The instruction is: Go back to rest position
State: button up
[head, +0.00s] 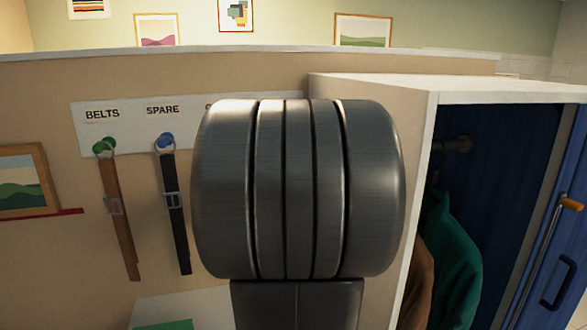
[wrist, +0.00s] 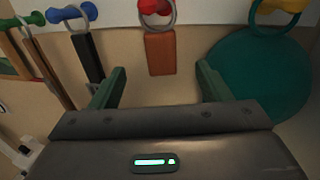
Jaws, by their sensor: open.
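My gripper (wrist: 160,70) shows in the wrist view with its two green fingers spread apart and nothing between them. It faces the hook wall. A reddish-brown strap (wrist: 160,54) hangs by a ring from a red hook (wrist: 150,7), beyond the gap between the fingers. The distance from fingers to wall is hard to tell. In the head view my large grey arm joint fills the middle and hides my gripper and part of the wall.
A brown belt (head: 118,225) and a black belt (head: 175,210) hang under BELTS and SPARE labels. A green round item (wrist: 262,80) hangs from a yellow hook. The open wardrobe (head: 422,130) stands right, with a green garment (head: 455,260) and a blue door (head: 565,270).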

jog(key=p+x, duration=0.2)
jog(key=x, duration=1)
jog(key=shift+w+a+p, duration=0.2)
jog(key=shift+w+p, duration=0.1)
jog(key=shift+p, duration=0.1)
jog(key=shift+r, duration=0.25)
jog(key=shift+f, duration=0.2)
